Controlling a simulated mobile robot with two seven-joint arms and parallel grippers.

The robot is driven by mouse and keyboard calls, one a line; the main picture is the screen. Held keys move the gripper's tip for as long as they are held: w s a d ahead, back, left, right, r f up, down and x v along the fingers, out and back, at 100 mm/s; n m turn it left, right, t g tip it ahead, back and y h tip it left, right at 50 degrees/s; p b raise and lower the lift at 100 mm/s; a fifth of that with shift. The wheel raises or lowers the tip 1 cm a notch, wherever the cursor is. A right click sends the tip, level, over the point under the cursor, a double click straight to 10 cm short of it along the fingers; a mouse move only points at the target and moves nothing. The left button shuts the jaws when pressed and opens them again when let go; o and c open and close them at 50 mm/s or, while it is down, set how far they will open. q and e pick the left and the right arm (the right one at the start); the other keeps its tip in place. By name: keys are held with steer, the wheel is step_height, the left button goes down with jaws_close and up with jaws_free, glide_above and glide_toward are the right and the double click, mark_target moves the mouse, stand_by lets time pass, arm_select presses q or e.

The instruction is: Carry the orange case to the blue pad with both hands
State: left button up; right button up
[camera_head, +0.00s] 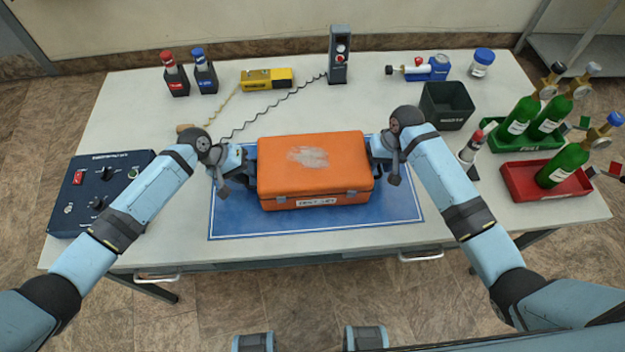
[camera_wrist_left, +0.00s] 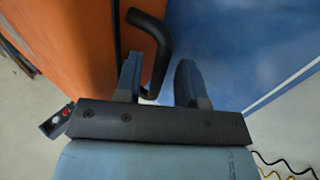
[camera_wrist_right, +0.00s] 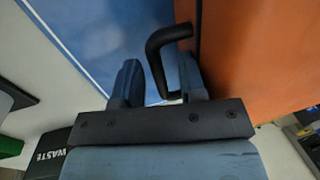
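The orange case (camera_head: 312,167) is over the blue pad (camera_head: 400,208), seemingly resting on it, with pad showing in front and at both sides. My left gripper (camera_head: 247,170) is at the case's left side. In the left wrist view its two fingers stand apart around the black handle (camera_wrist_left: 160,40), with a gap on one side. My right gripper (camera_head: 374,160) is at the right side. In the right wrist view its fingers are apart, with the other black handle (camera_wrist_right: 158,55) between them, nearer one finger. The case hides the pad's middle.
A dark blue control box (camera_head: 100,190) stands at left. A yellow device (camera_head: 266,79), a black waste bin (camera_head: 446,105) and a blue-capped jar (camera_head: 482,63) are behind. Green bottles stand in a green tray (camera_head: 500,146) and a red tray (camera_head: 530,190) at right.

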steer(key=shift+r, duration=0.1)
arm_select(q)
steer(key=v, duration=1.2)
arm_select(e)
step_height(320, 180, up, 12)
steer(key=d, duration=0.2)
steer(key=shift+d, duration=0.15)
steer(key=shift+f, duration=0.2)
